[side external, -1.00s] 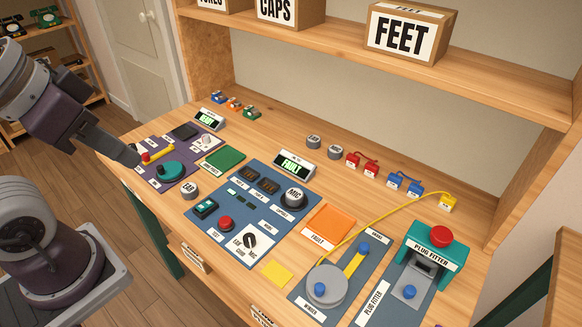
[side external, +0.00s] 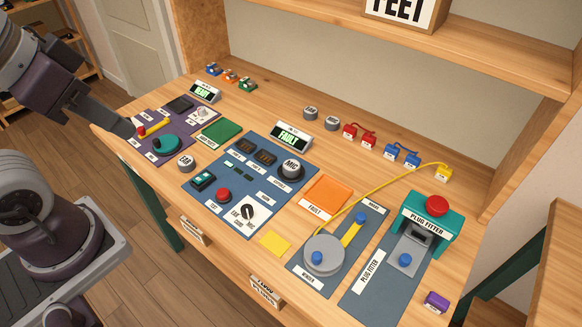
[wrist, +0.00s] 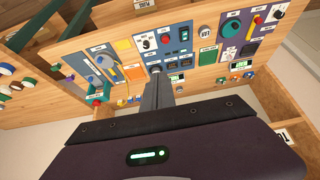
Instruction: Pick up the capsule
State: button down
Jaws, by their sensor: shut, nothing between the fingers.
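Several grey round capsules show in the side view. One marked EAR (side external: 186,163) stands on the wood between the purple panel and the blue tester. One marked MIC (side external: 291,169) sits on the blue tester panel (side external: 222,213). Two more (side external: 310,113) (side external: 331,123) stand at the back of the bench. The EAR capsule also shows in the wrist view (wrist: 205,31). My gripper (side external: 130,131) is shut and empty at the left, by the purple panel, apart from the capsules. Its dark fingers (wrist: 157,90) show together in the wrist view.
A yellow lever (side external: 152,127) and teal dial (side external: 166,145) are close to my gripper. A green pad (side external: 217,132) lies behind the EAR capsule. The display (side external: 291,136) reads FAULT. The plug fitter (side external: 428,225) stands at the right. A shelf (side external: 330,30) overhangs the back.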

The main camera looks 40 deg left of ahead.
jog(key=c, duration=0.7)
grip_release()
jog(key=shift+c, duration=0.2)
